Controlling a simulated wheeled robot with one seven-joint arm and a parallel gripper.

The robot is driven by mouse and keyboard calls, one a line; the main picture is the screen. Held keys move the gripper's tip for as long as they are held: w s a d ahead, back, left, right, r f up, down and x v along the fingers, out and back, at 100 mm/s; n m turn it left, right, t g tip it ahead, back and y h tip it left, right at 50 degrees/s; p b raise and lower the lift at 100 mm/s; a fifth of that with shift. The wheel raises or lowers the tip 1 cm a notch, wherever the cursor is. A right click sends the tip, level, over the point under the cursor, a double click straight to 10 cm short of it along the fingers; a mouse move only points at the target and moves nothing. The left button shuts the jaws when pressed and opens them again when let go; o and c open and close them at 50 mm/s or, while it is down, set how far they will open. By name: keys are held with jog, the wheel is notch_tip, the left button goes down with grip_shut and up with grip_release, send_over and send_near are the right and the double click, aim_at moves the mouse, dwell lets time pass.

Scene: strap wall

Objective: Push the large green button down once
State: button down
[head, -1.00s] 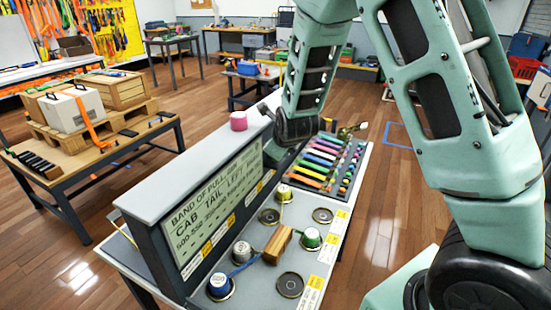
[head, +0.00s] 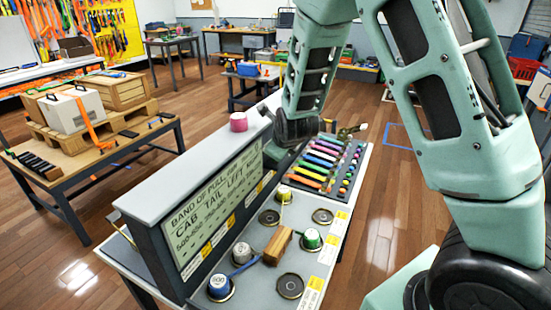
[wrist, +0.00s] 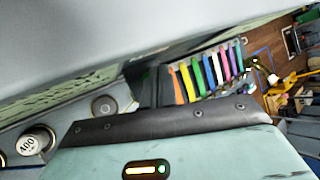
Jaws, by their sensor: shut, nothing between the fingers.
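I cannot make out a large green button in either view. The nearest green thing in the head view is a small pot with a green band and pale top (head: 311,239) on the grey bench panel. My gripper shows in the wrist view as a pale green housing with a dark front edge (wrist: 165,122), and its fingertips are hidden. In the head view my arm reaches over the far part of the bench and its end is hidden behind the dark wrist part. My gripper is shut and empty.
An upright sign panel (head: 222,195) stands along the bench, with a pink roll (head: 238,122) on its top. A wooden block (head: 278,246), a blue-banded pot (head: 220,287) and round recesses (head: 290,286) lie near. A rack of coloured straps (head: 322,163) is beyond.

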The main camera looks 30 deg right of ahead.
jog(key=shift+f, duration=0.15)
dwell(0.6)
jog(key=shift+f+b, duration=0.3)
jog(key=shift+b, duration=0.35)
jog(key=shift+f+b, duration=0.35)
jog(key=shift+b, duration=0.1)
dwell(0.5)
jog(key=shift+r, duration=0.1)
jog(key=shift+r+p, duration=0.45)
jog(key=shift+r, duration=0.25)
notch_tip(320, 180, up, 5)
jog(key=p, duration=0.3)
dwell(0.4)
dwell(0.6)
